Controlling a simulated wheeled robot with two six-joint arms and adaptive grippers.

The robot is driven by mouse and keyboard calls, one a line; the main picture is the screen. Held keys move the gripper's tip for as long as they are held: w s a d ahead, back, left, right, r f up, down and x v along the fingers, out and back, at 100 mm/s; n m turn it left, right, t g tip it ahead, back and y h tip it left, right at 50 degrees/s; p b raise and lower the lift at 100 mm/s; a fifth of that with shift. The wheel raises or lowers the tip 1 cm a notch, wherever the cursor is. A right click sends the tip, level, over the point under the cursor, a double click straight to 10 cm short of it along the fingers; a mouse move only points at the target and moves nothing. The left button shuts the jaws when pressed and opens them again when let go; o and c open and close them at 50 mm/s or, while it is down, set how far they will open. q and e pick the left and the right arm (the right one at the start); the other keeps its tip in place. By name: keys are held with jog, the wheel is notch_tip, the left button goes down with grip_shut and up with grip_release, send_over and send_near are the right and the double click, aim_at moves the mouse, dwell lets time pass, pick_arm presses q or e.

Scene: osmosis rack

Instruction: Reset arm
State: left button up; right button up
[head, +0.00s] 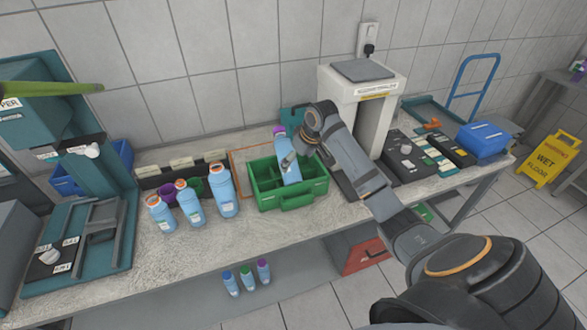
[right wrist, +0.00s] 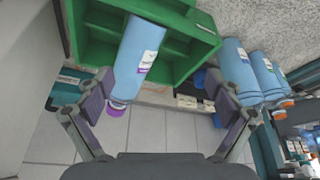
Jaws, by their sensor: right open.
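My right arm reaches from the lower right over the bench. Its gripper (head: 297,148) is at the upper part of a blue bottle with a purple cap (head: 289,165). The bottle stands in the green divided crate (head: 297,200). In the right wrist view my right gripper (right wrist: 160,92) is open, its fingers apart. The bottle (right wrist: 138,60) shows between and beyond them, nearer the left finger; I cannot tell whether either finger touches it. The crate (right wrist: 205,30) lies behind the bottle. My left gripper is not in view.
Several blue bottles (head: 222,192) stand left of the crate. A white press-like machine (head: 340,83) stands behind my right arm. A control box (head: 404,155) and a blue bin (head: 484,140) are to the right. A teal machine (head: 75,140) fills the left end.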

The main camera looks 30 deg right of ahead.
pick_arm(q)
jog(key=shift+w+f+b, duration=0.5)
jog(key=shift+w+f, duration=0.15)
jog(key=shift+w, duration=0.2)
pick_arm(e)
jog(key=v, duration=0.7)
jog(key=shift+r, duration=0.25)
jog(key=shift+s, duration=0.1)
